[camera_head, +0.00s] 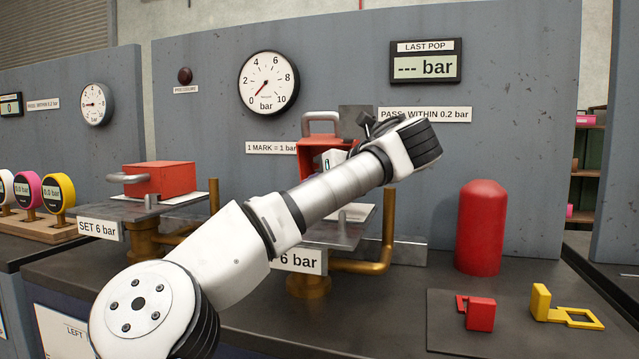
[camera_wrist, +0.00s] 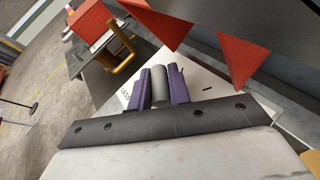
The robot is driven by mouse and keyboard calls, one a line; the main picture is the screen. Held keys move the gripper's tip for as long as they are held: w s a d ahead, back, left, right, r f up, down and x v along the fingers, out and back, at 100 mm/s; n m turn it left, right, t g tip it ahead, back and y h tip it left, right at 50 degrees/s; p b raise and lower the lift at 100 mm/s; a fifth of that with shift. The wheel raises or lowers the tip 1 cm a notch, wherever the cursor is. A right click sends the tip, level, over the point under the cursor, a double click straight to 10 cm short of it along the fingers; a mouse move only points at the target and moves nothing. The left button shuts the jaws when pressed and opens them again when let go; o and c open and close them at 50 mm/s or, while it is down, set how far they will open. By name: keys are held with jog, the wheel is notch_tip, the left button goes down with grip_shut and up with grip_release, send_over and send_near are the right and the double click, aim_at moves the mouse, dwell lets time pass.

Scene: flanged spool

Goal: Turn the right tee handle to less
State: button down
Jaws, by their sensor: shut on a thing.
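In the wrist view, the two purple fingers of my gripper (camera_wrist: 160,88) are shut on a grey rounded piece, which I take to be the right tee handle (camera_wrist: 158,84). It stands over a white plate (camera_wrist: 203,82) with a dark tick mark. A partly hidden label, seemingly LESS (camera_wrist: 125,94), shows left of the fingers. A red cover (camera_head: 312,158) with a grey loop handle (camera_head: 321,119) stands raised there. Its red sides also show in the wrist view (camera_wrist: 243,58).
The round gauge (camera_head: 268,83) reads near 0 bar, and the LAST POP display (camera_head: 426,66) shows dashes. A left station has a lowered red cover (camera_head: 160,179).

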jog(key=shift+f+n+g+y, duration=0.1)
jog(key=shift+n+g+y, duration=0.3)
jog(key=shift+y, duration=0.1)
jog(key=c, duration=1.3)
grip_release()
